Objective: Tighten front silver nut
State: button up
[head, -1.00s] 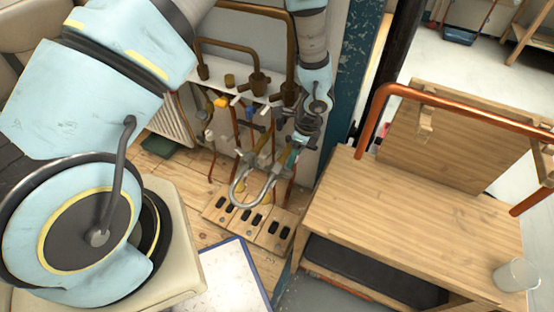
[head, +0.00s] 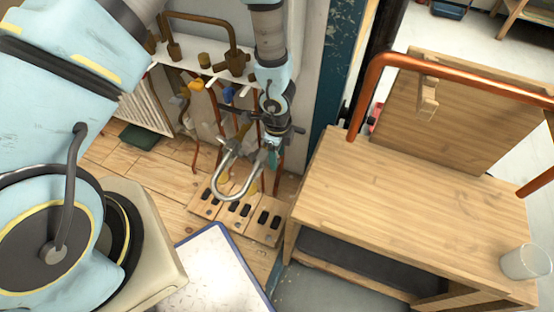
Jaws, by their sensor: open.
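A silver U-shaped pipe (head: 232,190) hangs in front of the pipework, above the wooden floor block, in the head view. The silver nut cannot be picked out; it is too small or hidden behind my gripper and the pipes. My gripper (head: 270,150) points down at the right end of the U-shaped pipe, in front of the copper pipes. It is open. Its fingertips are small and partly lost against the pipework, so I cannot tell whether they touch anything.
A white shelf (head: 190,62) with brown pipes and valves stands behind. A wooden block with dark slots (head: 238,215) lies below. A wooden bench (head: 400,215) with a copper pipe (head: 450,68) and a clear cup (head: 525,262) is at right. A blue-edged white board (head: 215,275) lies in front.

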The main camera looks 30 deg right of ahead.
jog(key=shift+f, duration=0.4)
grip_shut()
dwell(0.4)
